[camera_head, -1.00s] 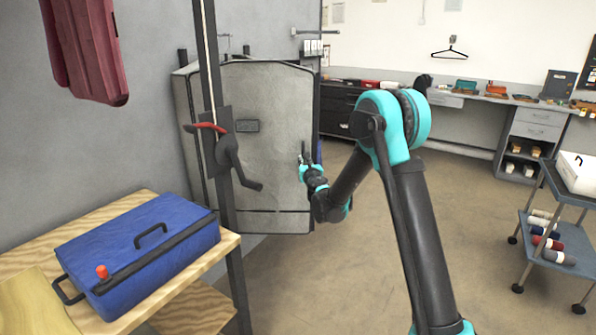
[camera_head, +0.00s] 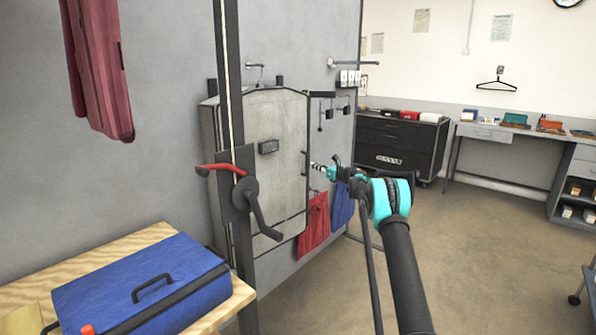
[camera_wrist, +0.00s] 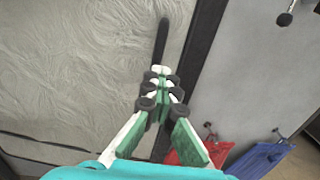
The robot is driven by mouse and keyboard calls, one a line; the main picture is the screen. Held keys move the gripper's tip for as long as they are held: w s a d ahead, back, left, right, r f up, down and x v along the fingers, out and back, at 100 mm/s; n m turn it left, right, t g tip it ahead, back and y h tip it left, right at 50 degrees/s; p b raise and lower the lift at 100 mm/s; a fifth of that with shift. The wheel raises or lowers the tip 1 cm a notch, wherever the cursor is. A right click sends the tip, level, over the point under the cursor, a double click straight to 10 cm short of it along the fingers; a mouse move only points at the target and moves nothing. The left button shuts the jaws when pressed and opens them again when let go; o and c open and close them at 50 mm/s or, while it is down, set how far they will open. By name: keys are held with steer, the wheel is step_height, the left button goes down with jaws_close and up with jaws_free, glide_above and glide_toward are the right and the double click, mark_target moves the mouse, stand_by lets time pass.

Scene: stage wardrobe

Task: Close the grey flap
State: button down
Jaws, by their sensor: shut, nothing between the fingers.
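The grey flap (camera_head: 285,180) is the pale front panel of a cabinet on the grey wall. It looks close to its frame, but I cannot tell if it is flush. It also fills the left of the wrist view (camera_wrist: 75,60). A dark bar handle (camera_wrist: 161,42) stands near the flap's right edge. My gripper (camera_head: 318,166) is at that edge, its fingers together and empty. In the wrist view the fingertips (camera_wrist: 160,72) are just below the handle's lower end; whether they touch the flap is unclear.
A dark post with a red lever (camera_head: 222,169) stands in front of the cabinet's left side. A blue case (camera_head: 140,280) lies on a wooden table at lower left. Red (camera_head: 315,223) and blue (camera_head: 342,205) cloths hang right of the flap. Open floor lies to the right.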

steer(key=c, duration=1.9)
jaws_free()
steer(key=shift+s+d+r, duration=0.1)
steer(key=shift+d, duration=0.5)
steer(key=o, duration=0.3)
steer(key=shift+s, duration=0.1)
steer(key=shift+o, duration=0.2)
steer(key=shift+s+a, duration=0.2)
steer(key=v, duration=1.2)
